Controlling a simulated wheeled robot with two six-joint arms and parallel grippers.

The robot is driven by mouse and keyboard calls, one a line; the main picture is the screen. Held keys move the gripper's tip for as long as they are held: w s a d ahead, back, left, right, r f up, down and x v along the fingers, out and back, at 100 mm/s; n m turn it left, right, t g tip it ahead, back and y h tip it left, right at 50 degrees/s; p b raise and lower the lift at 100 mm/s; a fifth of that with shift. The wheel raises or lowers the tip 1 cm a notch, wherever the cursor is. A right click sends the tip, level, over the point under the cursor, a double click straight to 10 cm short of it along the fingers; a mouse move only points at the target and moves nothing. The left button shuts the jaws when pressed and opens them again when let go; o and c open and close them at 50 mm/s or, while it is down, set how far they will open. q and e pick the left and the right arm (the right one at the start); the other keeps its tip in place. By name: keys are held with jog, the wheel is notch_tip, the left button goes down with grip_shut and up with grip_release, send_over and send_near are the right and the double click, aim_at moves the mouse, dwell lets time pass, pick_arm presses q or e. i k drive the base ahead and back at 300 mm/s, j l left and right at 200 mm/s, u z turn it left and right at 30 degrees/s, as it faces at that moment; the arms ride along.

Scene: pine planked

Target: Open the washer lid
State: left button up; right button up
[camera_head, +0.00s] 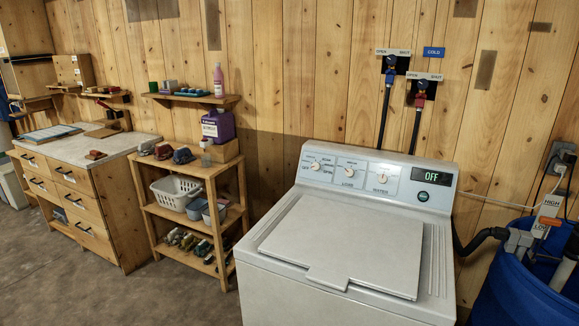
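The white top-loading washer (355,215) stands in the right half of the head view. Its lid (345,250) is a flat panel lying shut on the top, with a tab (329,277) sticking out at the front edge. The control panel (375,180) behind it has several dials and a dark display reading OFF. Neither of my grippers is in view.
A wooden shelf unit (203,205) with a basket, bottles and shoes stands left of the washer, with a gap between. A drawer cabinet (88,190) is further left. A blue barrel (515,290) with a drain hose (478,240) stands close at the right.

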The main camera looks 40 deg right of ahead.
aim_at(339, 244)
jog(key=z, duration=1.6)
